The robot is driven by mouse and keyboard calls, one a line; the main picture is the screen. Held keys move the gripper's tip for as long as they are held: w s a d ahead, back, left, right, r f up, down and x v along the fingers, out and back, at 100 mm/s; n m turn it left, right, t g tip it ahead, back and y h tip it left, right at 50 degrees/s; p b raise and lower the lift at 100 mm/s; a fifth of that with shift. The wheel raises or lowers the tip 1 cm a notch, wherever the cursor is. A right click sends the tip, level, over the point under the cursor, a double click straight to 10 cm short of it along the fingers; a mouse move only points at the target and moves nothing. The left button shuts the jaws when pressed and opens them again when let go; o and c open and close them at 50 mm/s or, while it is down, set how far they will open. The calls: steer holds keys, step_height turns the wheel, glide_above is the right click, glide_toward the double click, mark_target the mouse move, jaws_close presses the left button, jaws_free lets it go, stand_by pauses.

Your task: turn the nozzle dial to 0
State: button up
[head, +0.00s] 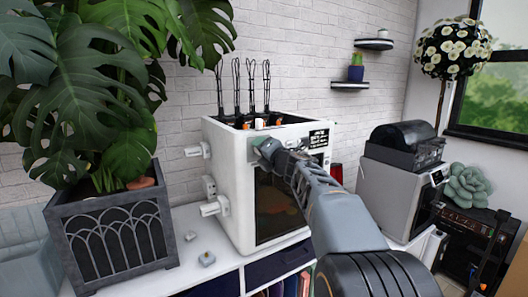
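The white box-shaped machine (228,190) stands on the white cabinet in the middle of the head view, with a dark front window (282,205). A dark panel with white lettering (318,138) is at the upper right of its front. My gripper (266,149) is at the upper left of the front, close to or touching a grey-green panel there. I cannot tell whether its fingers are open or shut. No nozzle dial or number can be made out; the gripper covers part of that panel.
A large leafy plant in a dark planter (112,235) stands at the left. White spool holders (213,206) stick out from the machine's left side. Small grey parts (206,258) lie on the white cabinet top. A second grey machine (398,190) stands at the right.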

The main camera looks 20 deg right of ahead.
steer(key=s, duration=0.4)
steer(key=s+d, duration=0.1)
steer(key=s, duration=0.8)
steer(key=shift+s+d+b, duration=0.3)
steer(key=shift+s, duration=0.05)
steer(key=s+d+f+m+g+h+p, duration=0.1)
steer(key=d+f+m+g+h, duration=0.15)
steer(key=d+m+h, duration=0.4)
steer(key=s+d+f+m+g+h, duration=0.2)
steer(key=d+f+m+h, duration=0.15)
steer(key=m, duration=0.65)
steer(key=s+a+f+m+g+p, duration=0.3)
steer(key=s+a+f+m+g, duration=0.15)
steer(key=f+m, duration=0.3)
steer(key=shift+s+a+f+m+g+y+p, duration=0.2)
steer(key=shift+s+a+f+g+y+p, duration=1)
steer(key=shift+a, duration=2.1)
steer(key=shift+s+a+f+m+g+y+p, duration=0.2)
steer(key=shift+s+a+f+g+y+p, duration=0.5)
steer(key=shift+s+a+y, duration=1.75)
steer(key=shift+s+a+f+m+g+y+p, duration=0.3)
steer(key=shift+s+a+f+g+p, duration=0.55)
steer(key=shift+a, duration=3.25)
